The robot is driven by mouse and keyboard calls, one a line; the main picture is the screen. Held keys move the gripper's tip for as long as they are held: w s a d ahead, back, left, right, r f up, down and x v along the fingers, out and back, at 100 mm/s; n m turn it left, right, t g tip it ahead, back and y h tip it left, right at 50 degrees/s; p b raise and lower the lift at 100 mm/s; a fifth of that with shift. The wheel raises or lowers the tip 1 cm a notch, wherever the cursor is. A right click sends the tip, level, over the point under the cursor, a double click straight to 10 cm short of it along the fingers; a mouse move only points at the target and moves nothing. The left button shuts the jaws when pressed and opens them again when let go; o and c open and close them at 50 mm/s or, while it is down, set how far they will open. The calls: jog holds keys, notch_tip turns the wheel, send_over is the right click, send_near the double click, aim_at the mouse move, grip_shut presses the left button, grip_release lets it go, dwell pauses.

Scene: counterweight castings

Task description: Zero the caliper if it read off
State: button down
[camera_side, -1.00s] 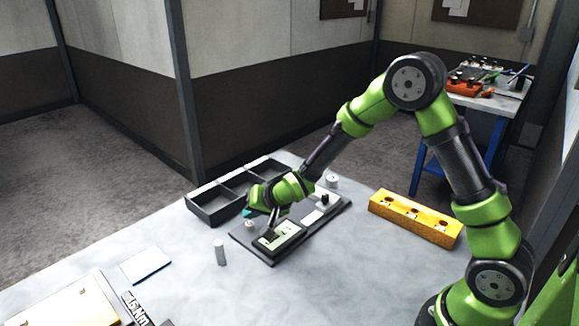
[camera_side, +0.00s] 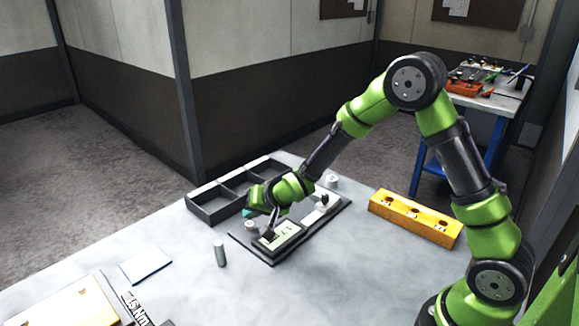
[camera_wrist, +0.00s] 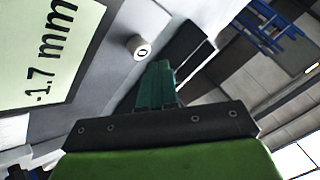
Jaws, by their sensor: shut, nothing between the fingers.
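The caliper's display (camera_wrist: 45,50) reads "-1.7 mm" in the wrist view. In the side view the display (camera_side: 284,236) sits on a dark base plate (camera_side: 262,259). A pale round button (camera_wrist: 139,47) marked with a 0 stands beside the display in the wrist view. My gripper (camera_side: 268,236) reaches down over the plate at the display's edge. In the wrist view its teal fingers (camera_wrist: 160,66) are shut with nothing between them, and their tips show close to the button. I cannot tell whether they touch anything.
A dark divided tray (camera_side: 212,213) stands behind the plate. A yellow block with holes (camera_side: 415,218) lies to the right. A grey cylinder (camera_side: 220,254) stands left of the plate, and a pale sheet (camera_side: 146,264) lies further left.

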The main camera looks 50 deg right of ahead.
aim_at(253, 225)
jog(key=shift+f, duration=0.1)
jog(key=shift+f, duration=0.35)
jog(key=shift+f, duration=0.5)
dwell(1.0)
jog(key=shift+r, duration=0.95)
jog(key=shift+r, duration=2.5)
jog(key=shift+f, duration=0.1)
